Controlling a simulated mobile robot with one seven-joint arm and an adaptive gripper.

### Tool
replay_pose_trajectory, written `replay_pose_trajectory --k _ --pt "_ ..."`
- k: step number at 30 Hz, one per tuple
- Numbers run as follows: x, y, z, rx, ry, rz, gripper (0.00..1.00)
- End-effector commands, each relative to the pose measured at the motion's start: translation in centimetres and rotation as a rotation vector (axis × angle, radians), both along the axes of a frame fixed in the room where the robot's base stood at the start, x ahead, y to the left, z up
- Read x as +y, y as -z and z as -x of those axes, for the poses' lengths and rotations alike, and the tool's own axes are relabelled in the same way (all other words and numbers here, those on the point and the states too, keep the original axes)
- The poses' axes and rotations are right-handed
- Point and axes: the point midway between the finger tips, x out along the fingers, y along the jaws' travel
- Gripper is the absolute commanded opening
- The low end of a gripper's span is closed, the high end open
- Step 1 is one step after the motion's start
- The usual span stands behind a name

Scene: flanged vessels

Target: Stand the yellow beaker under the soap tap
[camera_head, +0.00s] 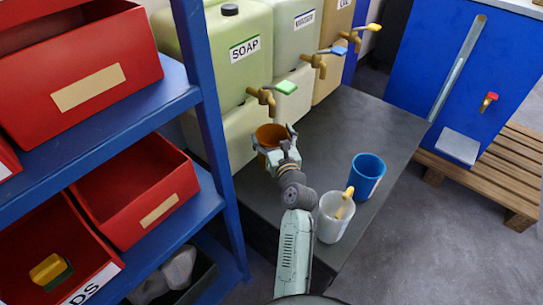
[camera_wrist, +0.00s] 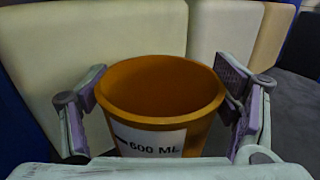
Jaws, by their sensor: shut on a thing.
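The yellow beaker (camera_head: 270,134) looks orange-yellow and stands upright under the soap tap (camera_head: 263,97), which has a green handle. The tap comes out of a pale green tank labelled SOAP (camera_head: 245,50). My gripper (camera_head: 276,140) is shut around the beaker, one finger on each side. In the wrist view the beaker (camera_wrist: 155,95) shows an empty-looking inside and a white 600 ML label, with purple finger pads at its left and right. The gripper and arm hide its lower part in the head view, so I cannot tell whether its base touches the grey surface.
A blue cup (camera_head: 368,176) and a white cup (camera_head: 335,217) with a yellow-handled tool stand on the dark grey bench (camera_head: 375,125) at right. Two more taps (camera_head: 318,62) stick out behind. A blue shelf (camera_head: 206,100) with red bins is close on the left.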

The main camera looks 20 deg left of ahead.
Motion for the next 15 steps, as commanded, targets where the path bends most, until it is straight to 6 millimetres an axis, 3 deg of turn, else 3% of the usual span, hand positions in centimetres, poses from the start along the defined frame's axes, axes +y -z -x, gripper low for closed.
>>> replay_pose_trajectory --k 12,15 --pt "0.0 5.4 0.0 0.0 0.001 -0.002 0.26" --pt "0.0 5.9 0.0 -0.003 0.002 -0.003 0.26"
